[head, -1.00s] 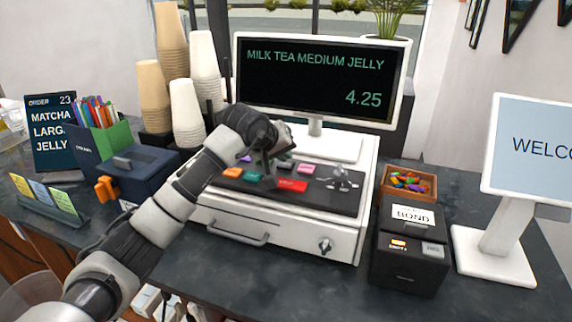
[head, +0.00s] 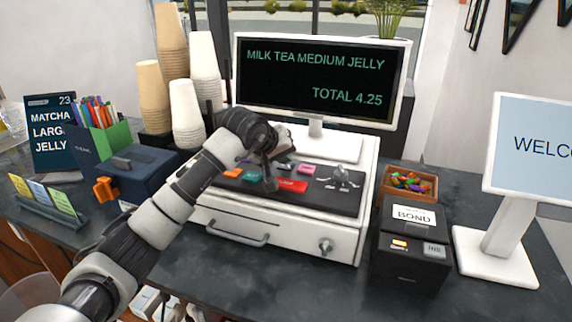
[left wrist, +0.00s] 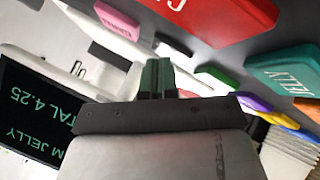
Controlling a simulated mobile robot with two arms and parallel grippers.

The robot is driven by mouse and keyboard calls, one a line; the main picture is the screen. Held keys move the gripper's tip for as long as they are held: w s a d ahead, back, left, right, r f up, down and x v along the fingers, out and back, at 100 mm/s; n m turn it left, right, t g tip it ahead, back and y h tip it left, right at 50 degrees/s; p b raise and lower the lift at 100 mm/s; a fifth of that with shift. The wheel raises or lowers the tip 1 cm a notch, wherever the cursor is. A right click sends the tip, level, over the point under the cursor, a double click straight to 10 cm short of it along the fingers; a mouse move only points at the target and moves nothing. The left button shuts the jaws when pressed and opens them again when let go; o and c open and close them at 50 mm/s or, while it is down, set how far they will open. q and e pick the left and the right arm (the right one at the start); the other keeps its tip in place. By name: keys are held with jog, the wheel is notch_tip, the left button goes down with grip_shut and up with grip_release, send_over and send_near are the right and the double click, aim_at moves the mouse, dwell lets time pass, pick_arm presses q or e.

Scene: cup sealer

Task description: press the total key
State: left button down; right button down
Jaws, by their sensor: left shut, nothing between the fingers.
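A dark key panel (head: 325,201) with coloured keys sits on top of the white cash register. A red key (head: 292,186) is at its front; it also shows in the left wrist view (left wrist: 222,8), its lettering cut off. A teal key (left wrist: 290,72) reads JELLY. No key label reading total is legible. My left gripper (head: 270,184) is over the panel, left of the red key in the head view. In the left wrist view its fingers (left wrist: 157,72) are together and empty; contact with a key cannot be told. The screen (head: 320,80) reads MILK TEA MEDIUM JELLY, TOTAL 4.25.
A black box marked BOND (head: 412,215) and a wooden tray of colourful pieces (head: 408,185) stand right of the register. Cup stacks (head: 186,112) and a dark blue box (head: 130,170) stand left. A white welcome screen (head: 532,150) is far right.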

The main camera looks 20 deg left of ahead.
aim_at(283, 165)
pick_arm(q)
jog(key=shift+r+p, duration=0.35)
jog(key=shift+r, duration=0.45)
jog(key=shift+r+p, duration=1.4)
jog(key=shift+r, duration=1.1)
jog(key=shift+f, duration=0.1)
